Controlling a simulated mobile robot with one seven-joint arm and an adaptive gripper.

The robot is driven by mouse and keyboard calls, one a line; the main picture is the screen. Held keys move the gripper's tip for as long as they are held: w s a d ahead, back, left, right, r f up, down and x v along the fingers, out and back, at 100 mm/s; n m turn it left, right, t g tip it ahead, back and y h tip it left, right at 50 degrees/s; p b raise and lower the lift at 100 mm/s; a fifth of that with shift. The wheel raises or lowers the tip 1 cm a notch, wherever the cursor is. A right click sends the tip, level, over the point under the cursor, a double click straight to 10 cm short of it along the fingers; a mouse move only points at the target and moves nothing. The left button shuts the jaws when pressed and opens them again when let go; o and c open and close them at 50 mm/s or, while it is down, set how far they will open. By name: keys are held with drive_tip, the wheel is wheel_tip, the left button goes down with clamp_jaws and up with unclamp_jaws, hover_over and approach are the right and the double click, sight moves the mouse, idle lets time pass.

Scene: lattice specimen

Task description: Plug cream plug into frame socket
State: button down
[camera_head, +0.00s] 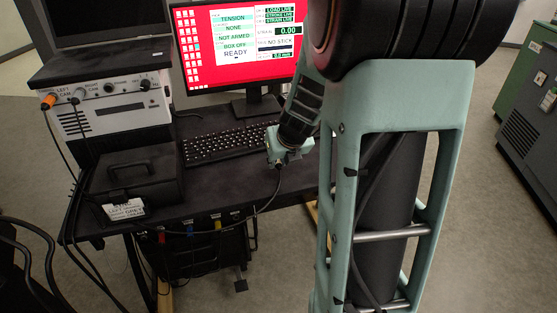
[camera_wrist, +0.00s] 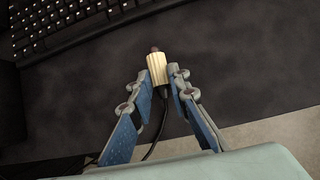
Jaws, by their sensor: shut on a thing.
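The cream plug (camera_wrist: 157,70) is between the fingertips of my gripper (camera_wrist: 159,78) in the wrist view, with a dark tip pointing away from me. My gripper is shut on it, above the dark tabletop. A black cable runs back from it between the fingers. In the head view my gripper (camera_head: 280,158) is over the table's right front part, right of the keyboard; the plug itself is hard to make out there, but the cable hangs from the gripper to below the table edge. I cannot pick out the frame socket in either view.
A keyboard (camera_head: 228,143) and a red-screened monitor (camera_head: 225,75) stand on the black table (camera_head: 225,187). A black case (camera_head: 133,177) and a white camera unit (camera_head: 112,120) with an orange plug (camera_head: 47,102) are at left. Coloured connectors (camera_head: 189,229) hang below the front edge.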

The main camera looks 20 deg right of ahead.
drive_tip(key=shift+r+p, duration=1.4)
drive_tip(key=shift+r, duration=0.1)
idle(0.8)
